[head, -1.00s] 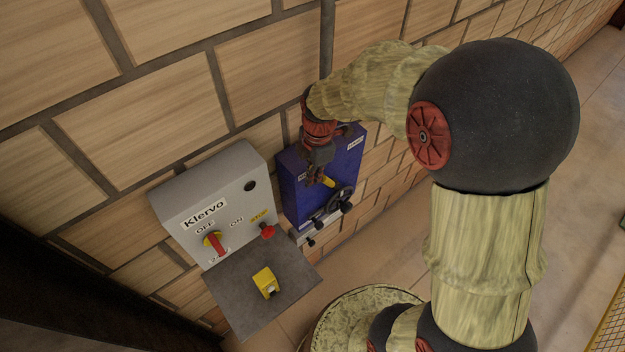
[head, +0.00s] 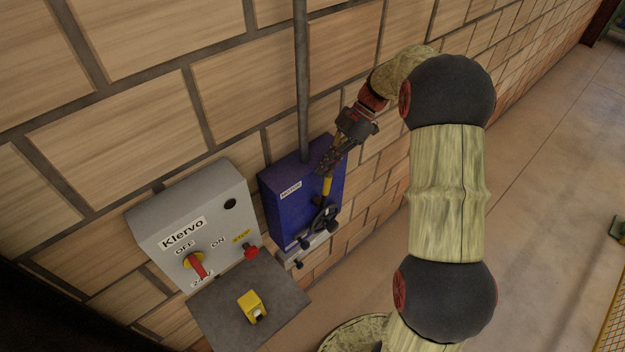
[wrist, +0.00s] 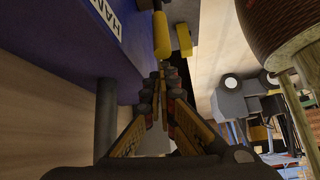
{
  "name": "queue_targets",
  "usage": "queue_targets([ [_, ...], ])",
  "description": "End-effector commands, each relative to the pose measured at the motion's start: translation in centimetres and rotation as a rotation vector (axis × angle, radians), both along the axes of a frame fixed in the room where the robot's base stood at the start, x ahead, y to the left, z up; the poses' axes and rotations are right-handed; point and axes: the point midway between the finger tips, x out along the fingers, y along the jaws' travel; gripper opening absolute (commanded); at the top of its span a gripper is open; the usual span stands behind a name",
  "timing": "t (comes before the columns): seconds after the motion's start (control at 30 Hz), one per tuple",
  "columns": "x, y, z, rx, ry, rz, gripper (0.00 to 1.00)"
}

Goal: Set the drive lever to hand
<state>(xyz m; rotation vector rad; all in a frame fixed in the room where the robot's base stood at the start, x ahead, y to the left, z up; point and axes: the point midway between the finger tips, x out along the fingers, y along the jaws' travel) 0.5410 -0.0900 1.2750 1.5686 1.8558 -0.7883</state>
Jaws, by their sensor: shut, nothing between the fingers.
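The blue drive box (head: 285,215) is on the brick wall, with a white label reading MOTOR (head: 291,190) at its left. Its yellow lever (head: 327,188) stands out at the front, above a dark handwheel (head: 322,219). My gripper (head: 322,171) comes in from the upper right, its shut fingers just above the lever's top end; I cannot tell whether they touch. In the wrist view the shut fingers (wrist: 163,78) point at yellow parts (wrist: 161,37), and a label starting HAN (wrist: 106,17) shows on the blue box (wrist: 70,45). The HAND label is not readable in the head view.
A grey Klervo cabinet (head: 195,212) with a red-and-yellow switch (head: 197,264) and a red stop button (head: 251,252) is to the left. A shelf (head: 215,310) below it bears a yellow box (head: 252,305). A pipe (head: 301,80) rises above the blue box. Floor to the right is open.

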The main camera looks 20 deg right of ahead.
Motion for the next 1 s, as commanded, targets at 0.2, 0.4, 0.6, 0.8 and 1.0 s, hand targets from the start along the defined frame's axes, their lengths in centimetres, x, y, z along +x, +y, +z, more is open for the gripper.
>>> queue_targets([
  [0.2, 1.0, -3.0, -0.9, 0.028, 0.01, 0.0, 0.0],
  [0.4, 1.5, -4.9, -1.4, 0.025, 0.011, 0.0, 0.0],
  [0.6, 1.9, -6.0, -1.8, 0.024, 0.011, 0.001, 0.0],
  [0.8, 2.1, -6.5, -2.1, 0.021, 0.01, -0.001, 0.0],
  [1.0, 2.1, -6.8, -2.2, 0.018, 0.01, -0.003, 0.0],
])
